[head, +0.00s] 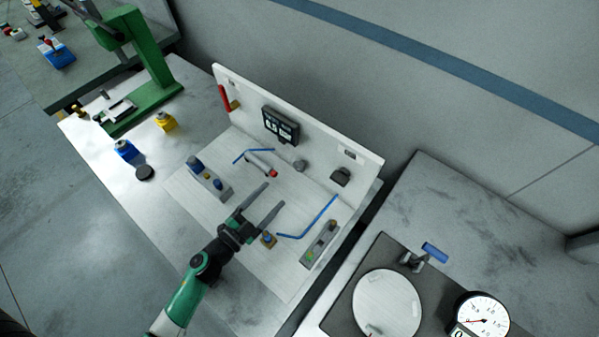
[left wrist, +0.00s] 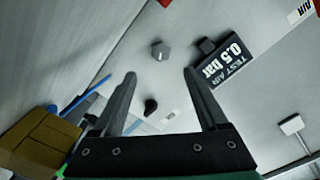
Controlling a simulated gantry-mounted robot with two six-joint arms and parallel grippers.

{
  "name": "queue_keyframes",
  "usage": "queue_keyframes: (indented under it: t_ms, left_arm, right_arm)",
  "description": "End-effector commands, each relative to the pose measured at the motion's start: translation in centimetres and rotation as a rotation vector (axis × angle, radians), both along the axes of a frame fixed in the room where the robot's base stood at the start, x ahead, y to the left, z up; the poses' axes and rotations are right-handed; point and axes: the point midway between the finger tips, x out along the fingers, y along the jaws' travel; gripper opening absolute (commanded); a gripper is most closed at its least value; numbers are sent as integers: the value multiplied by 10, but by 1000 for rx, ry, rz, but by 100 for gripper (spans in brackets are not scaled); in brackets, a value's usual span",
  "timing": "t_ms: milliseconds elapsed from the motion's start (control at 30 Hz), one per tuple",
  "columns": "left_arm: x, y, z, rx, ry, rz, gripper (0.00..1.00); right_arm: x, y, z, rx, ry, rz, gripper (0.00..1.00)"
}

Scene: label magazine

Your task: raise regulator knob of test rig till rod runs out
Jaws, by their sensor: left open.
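The white test rig (head: 240,82) has an upright panel with a dark display (head: 281,126), which reads "TEST AIR 0.5 bar" in the left wrist view (left wrist: 226,62). A grey knob (head: 299,165) and a dark knob (head: 340,177) sit on the panel. Both show in the left wrist view, grey (left wrist: 160,51) and black (left wrist: 151,106); I cannot tell which is the regulator. A grey cylinder (head: 258,161) with a red end (head: 272,173) lies before the panel; no extended rod is clear. My left gripper (head: 273,194) is open and empty, pointing toward the panel, apart from the knobs. My right gripper is not in view.
Blue tubes (head: 318,219) stand near the gripper. A valve block (head: 208,178) and a grey block with buttons (head: 320,243) flank it. A red handle (head: 225,99) is on the panel. A green press (head: 150,62) stands left, a dial gauge (head: 483,318) right.

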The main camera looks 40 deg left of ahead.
Motion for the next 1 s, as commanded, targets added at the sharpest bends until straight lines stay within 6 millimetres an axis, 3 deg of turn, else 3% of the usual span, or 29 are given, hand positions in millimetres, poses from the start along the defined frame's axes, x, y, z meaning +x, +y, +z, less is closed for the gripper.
queue_keyframes:
  t_ms: [500, 867, 900, 1000]
  left_arm:
    - [100, 10, 0, 1, -5, -1, 76]
    - [111, 11, 1, 0, -3, 2, 76]
    - [111, 11, 1, 0, -3, 1, 74]
    - [111, 11, 1, 0, -3, 1, 56]
  right_arm:
    - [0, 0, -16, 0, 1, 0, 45]
    - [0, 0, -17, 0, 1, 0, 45]
    - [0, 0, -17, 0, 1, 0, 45]
    - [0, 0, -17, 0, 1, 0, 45]
